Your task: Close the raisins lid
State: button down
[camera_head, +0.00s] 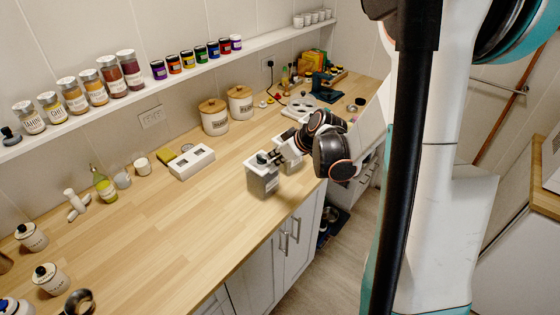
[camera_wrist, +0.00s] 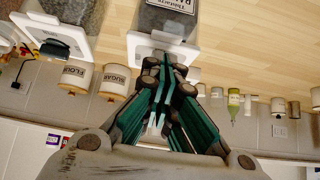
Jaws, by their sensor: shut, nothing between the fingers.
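The raisins container (camera_head: 262,182) is a squarish see-through jar with dark contents, a white top and a dark knob, near the counter's front edge in the head view. In the wrist view it seems to be the upside-down jar (camera_wrist: 168,20) at the top centre, its label cut off by the frame. Its white lid (camera_wrist: 140,46) lies just beyond my fingers, on or very near the jar's mouth; I cannot tell whether it is fully seated. My gripper (camera_head: 274,157) is shut and empty, its fingertips (camera_wrist: 166,72) at the lid, touching or nearly so.
A similar white-topped container (camera_wrist: 60,25) stands beside it. Flour (camera_head: 214,117) and sugar (camera_head: 240,102) canisters stand by the wall. A white box (camera_head: 191,161) sits left of the jar. The counter (camera_head: 170,235) in front and left is mostly clear. A shelf of jars (camera_head: 190,70) runs above.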

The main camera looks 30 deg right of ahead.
jog(key=p+v, duration=0.2)
jog(key=v, duration=0.9)
jog(key=s+a+f+n+g+b, duration=0.1)
jog(key=a+f+b, duration=0.25)
jog(key=a, duration=0.45)
jog(key=s+a+f+n+g+y+b, duration=0.1)
jog(key=s+a+f+b, duration=0.15)
jog(key=a+b, duration=0.35)
jog(key=s+a+f+n+g+b, duration=0.1)
jog(key=a+f+b, duration=0.25)
jog(key=a, duration=0.55)
jog(key=s+d+r+m+t+h, duration=0.1)
jog(key=s+d+r+m, duration=0.1)
jog(key=s, duration=0.3)
jog(key=s+d+r+m+t+h, duration=0.1)
jog(key=s+d+r+m+h, duration=0.1)
jog(key=s, duration=0.4)
jog(key=d+r+m+p, duration=0.1)
jog(key=d+m, duration=0.1)
jog(key=shift+s+d+r+m+h, duration=0.15)
jog(key=shift+d+r+m+h, duration=0.05)
jog(key=shift+r+m+h, duration=0.1)
jog(key=shift+f, duration=0.1)
